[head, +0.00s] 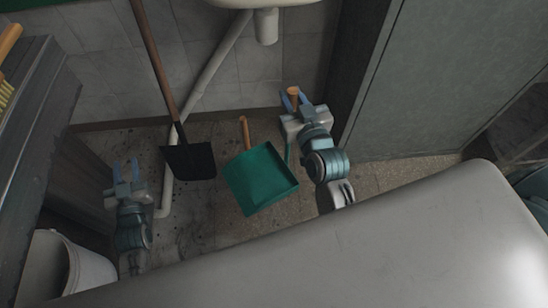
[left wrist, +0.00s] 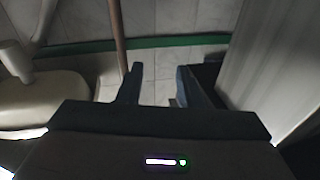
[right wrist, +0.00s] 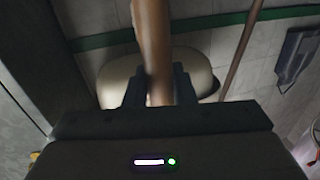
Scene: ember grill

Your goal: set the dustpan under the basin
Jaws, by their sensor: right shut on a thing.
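The green dustpan (head: 262,182) lies on the floor in the head view, its short orange handle pointing at the back wall. The white basin (head: 262,3) is cut off by the top edge, with its drain (head: 266,27) below it; it also shows in the right wrist view (right wrist: 116,77) and left wrist view (left wrist: 48,101). My right gripper (head: 292,104), right of the dustpan's handle, is shut on a wooden handle (right wrist: 152,45); what this handle belongs to is mostly hidden. My left gripper (head: 125,172) is open and empty, left of the black shovel.
A black shovel (head: 188,161) with a long wooden shaft leans on the tiled wall beside a pale pipe (head: 212,72). A white bucket (head: 88,268) stands front left. A grey cabinet (head: 440,75) bounds the right. A large pale surface (head: 400,235) covers the foreground.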

